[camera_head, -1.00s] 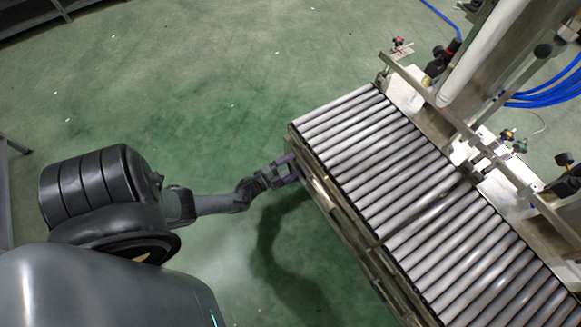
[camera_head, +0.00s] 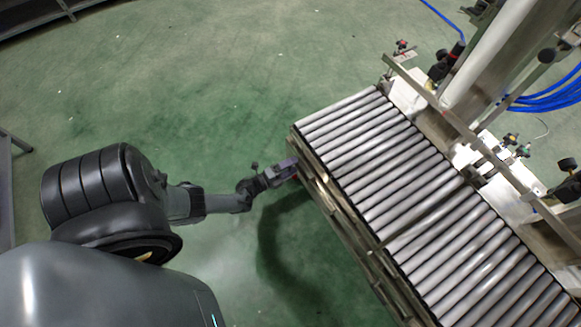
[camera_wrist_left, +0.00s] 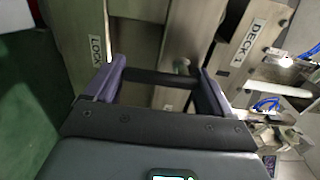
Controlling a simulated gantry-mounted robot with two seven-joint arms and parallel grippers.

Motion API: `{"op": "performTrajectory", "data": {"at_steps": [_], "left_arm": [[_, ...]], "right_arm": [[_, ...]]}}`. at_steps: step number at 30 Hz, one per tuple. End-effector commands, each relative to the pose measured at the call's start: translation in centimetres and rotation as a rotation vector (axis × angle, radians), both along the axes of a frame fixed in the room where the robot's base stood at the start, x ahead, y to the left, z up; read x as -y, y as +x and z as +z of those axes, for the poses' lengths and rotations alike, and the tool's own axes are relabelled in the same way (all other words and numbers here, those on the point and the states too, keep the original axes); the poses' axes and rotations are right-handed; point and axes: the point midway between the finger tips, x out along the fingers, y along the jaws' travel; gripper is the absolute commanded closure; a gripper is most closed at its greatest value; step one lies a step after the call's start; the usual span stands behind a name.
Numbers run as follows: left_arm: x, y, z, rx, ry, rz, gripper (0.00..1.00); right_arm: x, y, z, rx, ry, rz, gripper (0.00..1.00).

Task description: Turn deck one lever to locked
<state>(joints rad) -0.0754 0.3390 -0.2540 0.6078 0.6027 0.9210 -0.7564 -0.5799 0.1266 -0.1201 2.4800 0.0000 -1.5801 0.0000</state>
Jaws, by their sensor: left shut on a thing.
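My left gripper (camera_head: 284,171) is at the near left side of the roller conveyor (camera_head: 385,165), by its far-left corner. In the left wrist view, the purple fingers of my left gripper (camera_wrist_left: 160,88) stand apart with a dark bar (camera_wrist_left: 155,77) between them. The bar appears to be the deck one lever, and the gripper is shut on it. A LOCK label (camera_wrist_left: 97,50) is left of the fingers, and a DECK 1 label (camera_wrist_left: 243,41) is on the metal frame to the right. Most of the lever is hidden in the head view. My right gripper is out of view.
Steel uprights and a rail (camera_head: 460,125) with valves and knobs stand along the conveyor's far side. Blue hoses (camera_head: 545,98) hang at the right. Open green floor (camera_head: 230,90) lies left of and behind the conveyor.

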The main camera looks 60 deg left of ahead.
Motion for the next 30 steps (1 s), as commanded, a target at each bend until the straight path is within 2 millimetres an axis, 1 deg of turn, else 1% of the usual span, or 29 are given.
{"op": "performTrajectory", "data": {"at_steps": [8, 9, 12, 19, 23, 26, 30], "left_arm": [[0.0, 0.0, 0.0, -0.001, 0.004, 0.001, 0.47], [0.0, 0.0, 0.0, -0.001, 0.004, 0.001, 0.15], [0.0, 0.0, 0.0, -0.001, 0.003, 0.001, 0.0], [0.0, -0.1, 0.0, 0.0, 0.002, 0.0, 0.0], [0.1, -0.7, 0.0, -0.001, 0.001, 0.001, 0.0], [0.1, -1.8, 0.1, -0.003, 0.001, 0.001, 0.0], [0.3, -4.1, 0.1, -0.003, 0.001, 0.002, 0.0]], "right_arm": [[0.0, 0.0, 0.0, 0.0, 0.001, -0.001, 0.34], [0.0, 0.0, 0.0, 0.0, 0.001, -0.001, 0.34], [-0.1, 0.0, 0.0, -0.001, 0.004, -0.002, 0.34], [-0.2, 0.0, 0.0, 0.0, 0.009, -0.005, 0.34], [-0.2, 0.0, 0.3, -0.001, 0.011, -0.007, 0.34], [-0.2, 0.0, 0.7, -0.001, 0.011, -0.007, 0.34], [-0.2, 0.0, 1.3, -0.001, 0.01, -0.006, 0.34]]}}
